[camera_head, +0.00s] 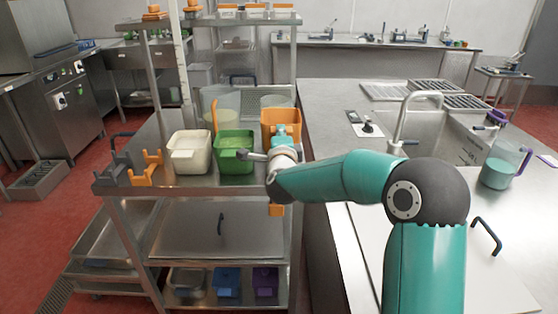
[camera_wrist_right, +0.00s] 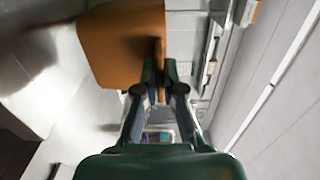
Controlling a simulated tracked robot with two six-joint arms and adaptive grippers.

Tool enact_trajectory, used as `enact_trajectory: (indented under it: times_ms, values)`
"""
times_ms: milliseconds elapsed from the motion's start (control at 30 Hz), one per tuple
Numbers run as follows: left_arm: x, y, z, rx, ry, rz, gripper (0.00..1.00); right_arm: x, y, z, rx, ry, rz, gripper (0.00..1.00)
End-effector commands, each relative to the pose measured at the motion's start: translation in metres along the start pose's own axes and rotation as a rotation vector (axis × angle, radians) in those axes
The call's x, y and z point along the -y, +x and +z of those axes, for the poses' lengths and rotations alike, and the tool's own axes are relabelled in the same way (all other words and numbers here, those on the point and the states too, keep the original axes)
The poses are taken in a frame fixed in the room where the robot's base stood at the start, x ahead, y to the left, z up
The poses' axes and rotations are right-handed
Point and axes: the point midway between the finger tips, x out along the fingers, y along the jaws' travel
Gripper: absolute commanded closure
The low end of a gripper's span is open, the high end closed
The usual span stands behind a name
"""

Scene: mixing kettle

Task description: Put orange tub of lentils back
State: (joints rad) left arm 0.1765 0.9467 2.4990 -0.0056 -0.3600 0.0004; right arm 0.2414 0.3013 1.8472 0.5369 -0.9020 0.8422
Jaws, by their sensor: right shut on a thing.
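The orange tub (camera_head: 270,116) is at the right end of the steel rack's upper shelf, right of the green tub. It also shows large in the right wrist view (camera_wrist_right: 115,45). My right gripper (camera_head: 279,133) is shut on the tub's near wall, with its fingers meeting at the wall's edge in the wrist view (camera_wrist_right: 165,72). My wrist hides the tub's lower part, so I cannot tell whether it touches the shelf. Its contents do not show. My left gripper is not in view.
A white tub (camera_head: 190,158) and a green tub (camera_head: 234,160) stand on the shelf, with clear containers (camera_head: 222,103) behind. Orange hooks (camera_head: 150,170) are at the shelf's left end. A jug of teal liquid (camera_head: 497,172) stands on the right counter (camera_head: 335,130).

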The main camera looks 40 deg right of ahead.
Motion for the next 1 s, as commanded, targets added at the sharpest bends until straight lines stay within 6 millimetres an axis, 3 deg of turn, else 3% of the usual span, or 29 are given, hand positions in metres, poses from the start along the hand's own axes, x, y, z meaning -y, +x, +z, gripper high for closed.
enact_trajectory:
  times_ms: [100,333,600,967,1000]
  values:
    - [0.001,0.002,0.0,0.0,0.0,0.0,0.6,-0.019,0.0,-0.002,-0.002,-0.001,0.0,1.0]
    - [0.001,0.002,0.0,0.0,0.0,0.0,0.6,-0.034,0.0,-0.002,-0.002,0.0,0.0,1.0]
    - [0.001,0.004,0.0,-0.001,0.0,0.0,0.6,-0.068,0.0,-0.002,-0.003,0.0,-0.001,1.0]
    - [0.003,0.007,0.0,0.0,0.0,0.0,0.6,-0.071,0.0,-0.003,-0.003,0.001,-0.003,1.0]
    - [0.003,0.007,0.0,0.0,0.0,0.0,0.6,-0.071,0.0,-0.003,-0.003,0.001,-0.002,0.91]
